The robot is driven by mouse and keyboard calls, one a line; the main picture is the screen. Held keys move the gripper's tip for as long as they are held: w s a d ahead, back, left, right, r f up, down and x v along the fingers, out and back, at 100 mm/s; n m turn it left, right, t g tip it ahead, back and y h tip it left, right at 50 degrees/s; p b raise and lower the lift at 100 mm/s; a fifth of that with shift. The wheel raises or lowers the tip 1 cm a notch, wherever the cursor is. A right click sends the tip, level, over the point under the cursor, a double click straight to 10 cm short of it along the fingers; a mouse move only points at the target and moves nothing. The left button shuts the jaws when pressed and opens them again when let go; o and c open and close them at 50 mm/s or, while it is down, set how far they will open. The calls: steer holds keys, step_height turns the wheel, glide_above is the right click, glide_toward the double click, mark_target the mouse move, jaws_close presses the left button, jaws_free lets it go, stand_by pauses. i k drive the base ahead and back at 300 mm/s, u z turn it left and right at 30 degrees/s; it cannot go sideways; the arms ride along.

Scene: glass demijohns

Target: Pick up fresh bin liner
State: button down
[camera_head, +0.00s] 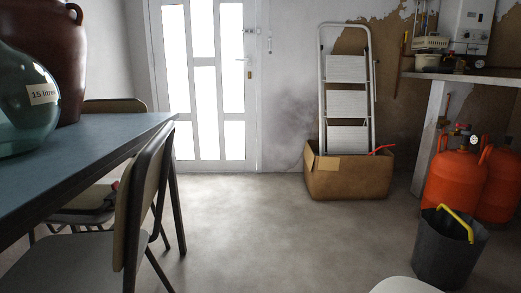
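I cannot make out a bin liner in this view. A dark grey bucket-like bin (447,255) stands on the floor at the lower right, with a curved yellow handle or strip (456,221) at its rim. Its inside is mostly hidden, so I cannot tell whether it holds a liner. My gripper is not in view.
A blue-topped table (95,150) with a glass demijohn (22,115), a brown jar (55,50) and chairs (140,200) fills the left. A cardboard box (345,180), stepladder (347,105) and orange gas cylinders (452,180) stand right. The middle floor (260,230) is clear.

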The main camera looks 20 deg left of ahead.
mark_target(449, 243)
steer(key=z, duration=0.05)
steer(key=i, duration=1.85)
steer(key=u, duration=2.8)
